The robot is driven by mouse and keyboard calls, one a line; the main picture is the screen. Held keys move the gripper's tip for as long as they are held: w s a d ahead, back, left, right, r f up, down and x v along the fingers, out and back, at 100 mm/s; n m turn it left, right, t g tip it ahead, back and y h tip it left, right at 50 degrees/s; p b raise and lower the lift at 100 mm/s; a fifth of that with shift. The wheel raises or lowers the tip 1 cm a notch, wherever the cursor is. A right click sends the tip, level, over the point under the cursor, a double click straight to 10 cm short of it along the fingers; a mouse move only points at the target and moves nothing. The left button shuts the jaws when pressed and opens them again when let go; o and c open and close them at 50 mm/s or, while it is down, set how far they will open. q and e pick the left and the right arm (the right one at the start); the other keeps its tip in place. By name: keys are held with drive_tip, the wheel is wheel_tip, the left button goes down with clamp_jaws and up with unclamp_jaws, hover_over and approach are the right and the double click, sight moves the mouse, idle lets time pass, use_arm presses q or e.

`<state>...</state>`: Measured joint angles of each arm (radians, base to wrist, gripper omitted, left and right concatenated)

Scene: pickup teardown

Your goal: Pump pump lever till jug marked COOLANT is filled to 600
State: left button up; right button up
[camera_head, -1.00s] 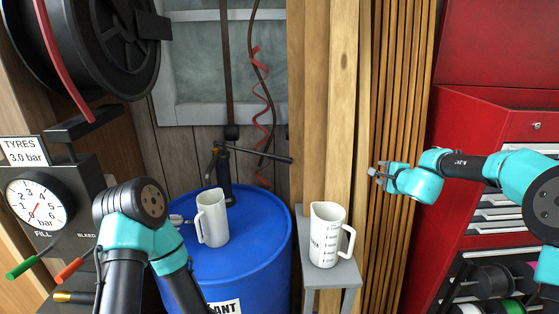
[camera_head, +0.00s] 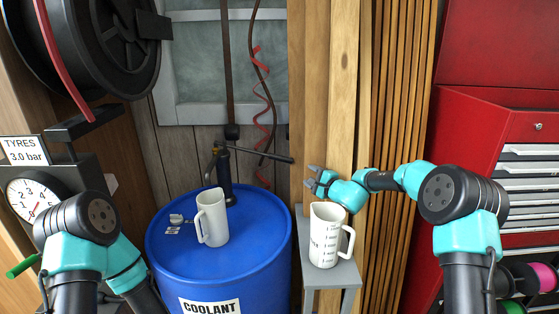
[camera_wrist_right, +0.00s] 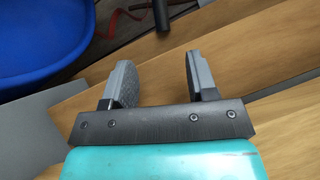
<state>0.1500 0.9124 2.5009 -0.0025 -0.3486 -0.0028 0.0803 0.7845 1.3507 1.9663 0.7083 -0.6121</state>
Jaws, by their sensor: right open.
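The pump (camera_head: 224,172) stands on top of the blue drum labelled COOLANT (camera_head: 265,255). Its dark lever (camera_head: 262,155) points right, roughly level. A white jug (camera_head: 212,220) stands upright on the drum, in front of the pump. A second white jug (camera_head: 324,236) with graduation marks stands on a grey stand; its name is not readable and I cannot see a liquid level. My right gripper (camera_head: 314,180) is open and empty, above and behind the stand jug, right of and below the lever's tip. It also shows in the right wrist view (camera_wrist_right: 158,75). My left gripper is out of view.
The grey stand (camera_head: 343,276) is right of the drum. Wooden boards (camera_head: 343,90) rise close behind the right gripper. A tyre gauge panel (camera_head: 22,190) is at left, a red tool cabinet (camera_head: 485,125) at right. A small metal item (camera_head: 177,219) lies on the drum top.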

sight(284, 160)
drive_tip(key=shift+w+a, duration=0.1)
drive_tip(key=shift+x, duration=8.55)
drive_tip(key=shift+f, duration=0.1)
drive_tip(key=shift+c, duration=0.4)
clamp_jaws()
